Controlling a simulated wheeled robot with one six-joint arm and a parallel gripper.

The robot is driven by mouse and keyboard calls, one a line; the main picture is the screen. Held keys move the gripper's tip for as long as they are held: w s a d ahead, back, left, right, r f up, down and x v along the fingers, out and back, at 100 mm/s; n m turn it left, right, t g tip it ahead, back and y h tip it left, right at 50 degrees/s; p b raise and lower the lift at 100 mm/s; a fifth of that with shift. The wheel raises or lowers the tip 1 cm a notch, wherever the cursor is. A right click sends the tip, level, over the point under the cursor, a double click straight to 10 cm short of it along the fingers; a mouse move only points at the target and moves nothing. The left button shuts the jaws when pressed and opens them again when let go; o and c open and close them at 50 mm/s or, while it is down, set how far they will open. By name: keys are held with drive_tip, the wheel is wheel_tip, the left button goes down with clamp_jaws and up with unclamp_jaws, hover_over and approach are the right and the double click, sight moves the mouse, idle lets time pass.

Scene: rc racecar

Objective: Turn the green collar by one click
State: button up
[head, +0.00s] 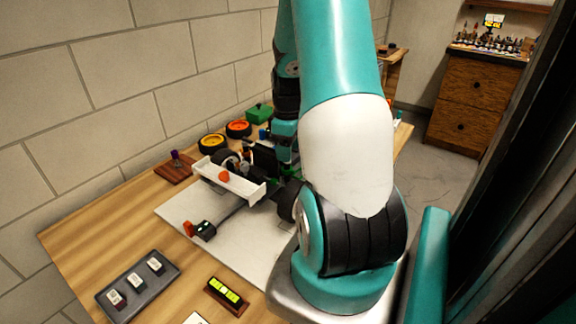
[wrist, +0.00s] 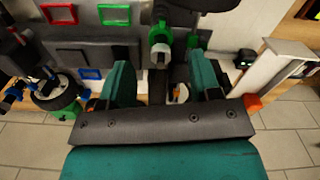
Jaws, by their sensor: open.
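In the wrist view my gripper (wrist: 160,76) is open, with its two teal fingers apart and nothing held between them. A green collar-like ring (wrist: 158,33) on a dark upright shaft with a pale round end sits beyond the gap between the fingertips. I cannot tell for certain that this is the collar; other green parts (wrist: 193,41) are close to its right. In the head view the racecar with its white rear wing (head: 230,180) stands on a pale board. My arm hides much of the car, the gripper and the collar there.
The pale board (head: 178,212) lies on a wooden table (head: 75,235). A grey tray (head: 148,296) with small labelled blocks and a holder with yellow-green cells (head: 228,294) are at the front. Yellow and orange wheels (head: 238,129) and a green box (head: 258,113) lie at the back, near the wall.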

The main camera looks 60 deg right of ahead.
sight(288, 168)
wheel_tip(288, 168, down, 6)
drive_tip(key=shift+r, duration=0.15)
drive_tip(key=c, duration=0.9)
